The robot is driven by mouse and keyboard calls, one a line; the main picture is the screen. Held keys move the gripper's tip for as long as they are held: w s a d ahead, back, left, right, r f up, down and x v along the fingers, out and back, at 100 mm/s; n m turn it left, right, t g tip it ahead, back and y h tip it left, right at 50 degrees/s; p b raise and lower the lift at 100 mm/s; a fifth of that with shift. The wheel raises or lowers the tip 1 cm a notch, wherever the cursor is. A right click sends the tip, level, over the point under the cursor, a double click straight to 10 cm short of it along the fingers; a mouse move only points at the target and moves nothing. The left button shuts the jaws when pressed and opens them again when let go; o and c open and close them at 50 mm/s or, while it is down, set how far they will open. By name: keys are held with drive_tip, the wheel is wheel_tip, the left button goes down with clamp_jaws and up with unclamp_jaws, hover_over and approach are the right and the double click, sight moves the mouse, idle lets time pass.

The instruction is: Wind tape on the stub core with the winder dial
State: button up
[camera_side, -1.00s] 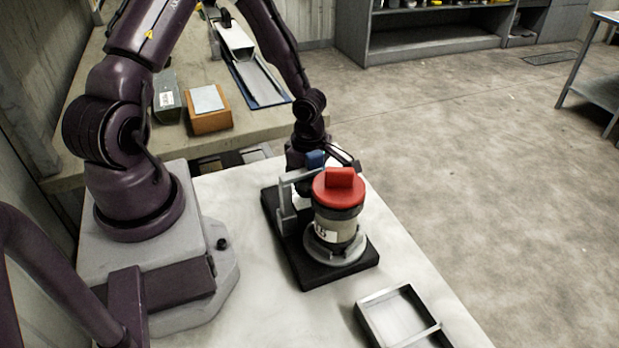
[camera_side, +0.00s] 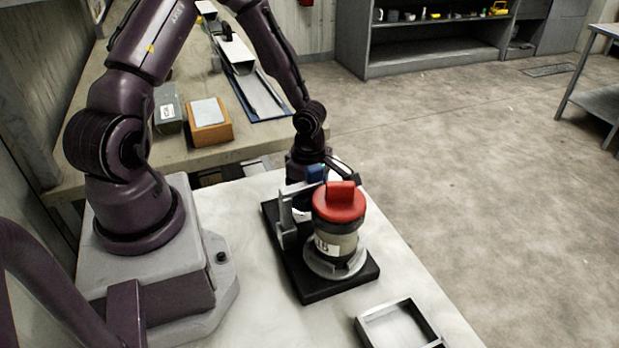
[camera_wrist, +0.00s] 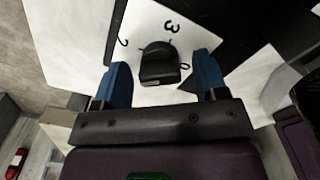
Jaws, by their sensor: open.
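In the wrist view, a black dial knob (camera_wrist: 159,63) stands on a white plate (camera_wrist: 140,22) marked with black numerals, a 3 among them. My gripper (camera_wrist: 162,72) is open, with one blue finger on each side of the knob; a gap shows on both sides. In the side view, my gripper (camera_side: 317,174) is low behind a pale cylindrical core (camera_side: 337,243) with a red cap (camera_side: 340,203) and a white label. The core stands upright on a grey ring on a black base (camera_side: 335,288). The dial is mostly hidden there.
A grey upright bracket (camera_side: 288,218) stands on the base beside the core, close to my gripper. An open metal tray (camera_side: 372,322) lies at the front of the white table (camera_side: 265,300). An orange-brown box (camera_side: 212,129) and a grey box (camera_side: 168,112) sit on the back bench.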

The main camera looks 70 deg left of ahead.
wheel_tip(320, 180, up, 13)
drive_tip(key=shift+f, duration=0.15)
idle(0.4)
